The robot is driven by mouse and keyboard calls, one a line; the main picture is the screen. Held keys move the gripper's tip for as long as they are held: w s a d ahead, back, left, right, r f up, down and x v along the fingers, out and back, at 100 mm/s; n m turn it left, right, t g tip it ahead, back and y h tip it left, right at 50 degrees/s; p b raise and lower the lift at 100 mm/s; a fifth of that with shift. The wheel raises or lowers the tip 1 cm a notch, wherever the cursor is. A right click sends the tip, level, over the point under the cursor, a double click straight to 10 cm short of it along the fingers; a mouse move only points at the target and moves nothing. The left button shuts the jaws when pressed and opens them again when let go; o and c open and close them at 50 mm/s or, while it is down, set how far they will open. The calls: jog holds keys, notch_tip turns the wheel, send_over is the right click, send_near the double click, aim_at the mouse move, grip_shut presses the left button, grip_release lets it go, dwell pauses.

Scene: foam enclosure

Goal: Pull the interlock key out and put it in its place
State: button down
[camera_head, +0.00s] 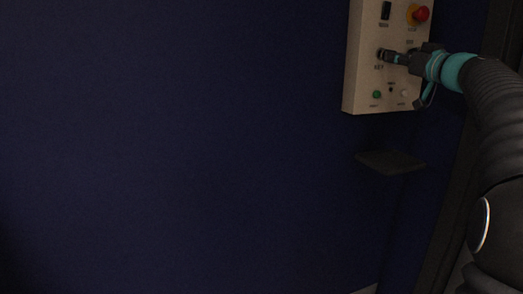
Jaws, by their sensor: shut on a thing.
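A beige control panel (355,85) is on the dark blue wall at the upper right. It has a key switch (381,53) above the label "KEY". My gripper (397,58) reaches in from the right, level with the key switch, and is shut on the interlock key. The key is mostly hidden by the fingers, and I cannot tell how far it sits in the switch. A small dark shelf (390,163) is below the panel; its top looks empty.
The panel also carries a red stop button (421,14) on a yellow base, a black switch (386,10), a green button (377,94) and a white button (404,93). The blue wall (180,140) to the left is bare. A dark vertical edge is at the right.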

jog(key=shift+b+v, duration=2.1)
jog(key=shift+v, duration=0.45)
jog(key=s+d+f+g, duration=0.2)
jog(key=d+f, duration=0.1)
jog(key=f, duration=0.6)
jog(key=s+d+f+g+h+b, duration=0.1)
jog(key=s+d+f+g, duration=0.1)
jog(key=f, duration=0.8)
jog(key=s+d, duration=0.1)
jog(key=d, duration=0.1)
jog(key=shift+s+d+h+b, duration=0.15)
jog(key=shift+d+h+b, duration=0.15)
jog(key=shift+d, duration=0.05)
jog(key=shift+r+p+x, duration=0.15)
jog(key=shift+p+x, duration=0.75)
jog(key=shift+x, duration=0.6)
jog(key=shift+r+p+x, duration=0.15)
jog(key=shift+p+x, duration=0.8)
jog(key=shift+x, duration=0.55)
jog(key=shift+r+p+x, duration=0.15)
jog(key=shift+p+x, duration=0.75)
jog(key=shift+x, duration=0.6)
notch_tip(320, 180, down, 5)
jog(key=b, duration=0.6)
jog(key=shift+f+b, duration=0.15)
jog(key=shift+b, duration=0.15)
